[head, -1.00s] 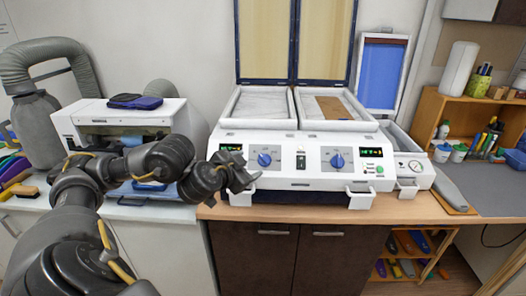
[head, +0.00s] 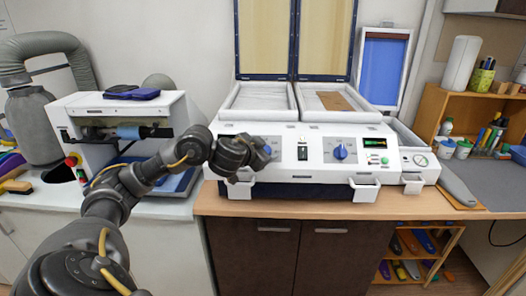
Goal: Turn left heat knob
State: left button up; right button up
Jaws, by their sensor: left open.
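The white heating machine (head: 319,170) stands on the wooden counter with its two lids raised. Its left heat knob (head: 268,150) is blue and mostly hidden behind my left gripper. My left gripper (head: 262,160) is open at the left half of the front panel, in front of that knob; I cannot tell whether it touches it. The right heat knob (head: 340,152) is blue and in plain view. My right gripper is not in view.
A rocker switch (head: 302,153) sits between the knobs. White front handles (head: 364,190) stick out below the panel. A grinding machine (head: 120,125) stands to the left, and a vacuum gauge unit (head: 416,163) to the right. The counter's front strip is clear.

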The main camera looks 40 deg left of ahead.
pick_arm(q)
jog(key=c, duration=1)
